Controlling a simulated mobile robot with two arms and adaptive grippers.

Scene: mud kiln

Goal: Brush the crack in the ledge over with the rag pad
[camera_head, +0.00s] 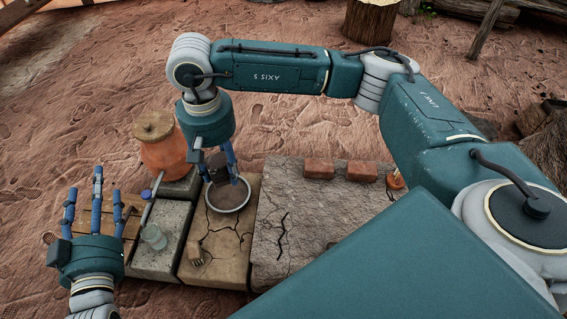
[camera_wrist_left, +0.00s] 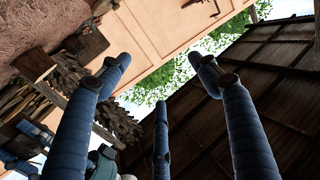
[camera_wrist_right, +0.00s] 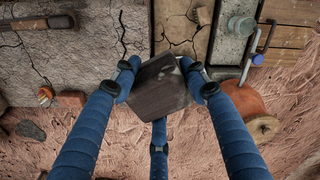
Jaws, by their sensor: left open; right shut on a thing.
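The rag pad (camera_wrist_right: 158,88) is a dark brown block between the fingers of my right gripper (camera_wrist_right: 160,75), which is shut on it. In the head view my right gripper (camera_head: 220,165) points down and holds the pad (camera_head: 218,172) at a shallow light-rimmed bowl (camera_head: 230,208). I cannot tell whether the pad touches the bowl's contents. The rough grey ledge (camera_head: 335,215) is right of the bowl. A dark jagged crack (camera_head: 284,229) runs along its left part; it shows uncovered in the right wrist view (camera_wrist_right: 122,36). My left gripper (camera_head: 95,195) is open, empty and pointing up at the left.
The bowl stands on a cracked tan slab (camera_head: 222,250) with a small wooden piece (camera_head: 195,253). A glass jar (camera_head: 153,237) and a lidded orange pot (camera_head: 163,150) stand left. Bricks (camera_head: 319,168) lie along the ledge's back edge. My right arm spans above the ledge.

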